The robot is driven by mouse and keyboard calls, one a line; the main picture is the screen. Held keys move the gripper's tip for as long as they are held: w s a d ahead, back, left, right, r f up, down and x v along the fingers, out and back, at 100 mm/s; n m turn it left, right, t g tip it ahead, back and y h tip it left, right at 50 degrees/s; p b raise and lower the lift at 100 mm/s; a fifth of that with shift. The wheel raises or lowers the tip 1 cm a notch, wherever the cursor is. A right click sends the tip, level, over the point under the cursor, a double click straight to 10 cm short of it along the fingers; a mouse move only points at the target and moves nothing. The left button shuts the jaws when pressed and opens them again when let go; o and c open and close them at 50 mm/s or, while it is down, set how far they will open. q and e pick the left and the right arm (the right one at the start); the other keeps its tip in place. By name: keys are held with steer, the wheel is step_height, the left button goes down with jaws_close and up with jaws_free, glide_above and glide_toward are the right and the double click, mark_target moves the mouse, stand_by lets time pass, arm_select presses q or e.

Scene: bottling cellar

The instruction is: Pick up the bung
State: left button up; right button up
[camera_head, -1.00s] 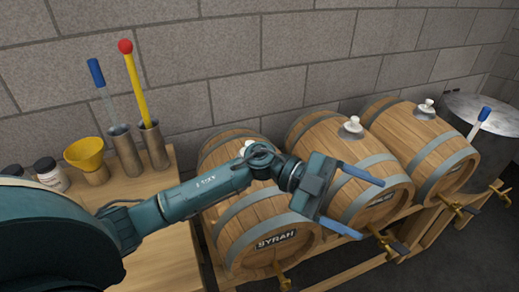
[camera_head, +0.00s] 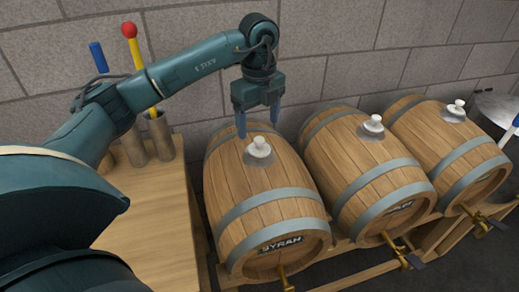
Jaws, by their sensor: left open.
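A white bung (camera_head: 259,147) sits upright in the top of the left barrel (camera_head: 262,190), which carries a "SYRAH" label. Two more white bungs sit in the middle barrel (camera_head: 373,124) and the right barrel (camera_head: 456,110). My left gripper (camera_head: 257,128) points down with its blue fingers apart. In the picture it is just above and behind the left barrel's bung, with the fingertips to either side of it. It holds nothing. I cannot tell whether the fingers are level with the bung.
The barrels lie side by side on a wooden rack with brass taps at the front. A wooden table (camera_head: 150,215) stands at the left with metal holders (camera_head: 160,135) and tools with red and blue ends. A grey block wall closes the back.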

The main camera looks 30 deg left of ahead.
mark_target(259, 139)
arm_select(q)
steer(key=shift+w+a+f+p, duration=0.1)
steer(key=shift+f+p, duration=0.1)
steer(key=shift+f, duration=0.95)
steer(key=shift+w+d+f+p, duration=0.1)
steer(key=shift+f+p, duration=0.1)
steer(key=shift+f, duration=1)
steer(key=shift+w+a+f+p, duration=0.1)
steer(key=shift+f+p, duration=0.1)
steer(key=shift+f, duration=0.95)
steer(key=shift+c, duration=0.6)
steer(key=c, duration=0.9)
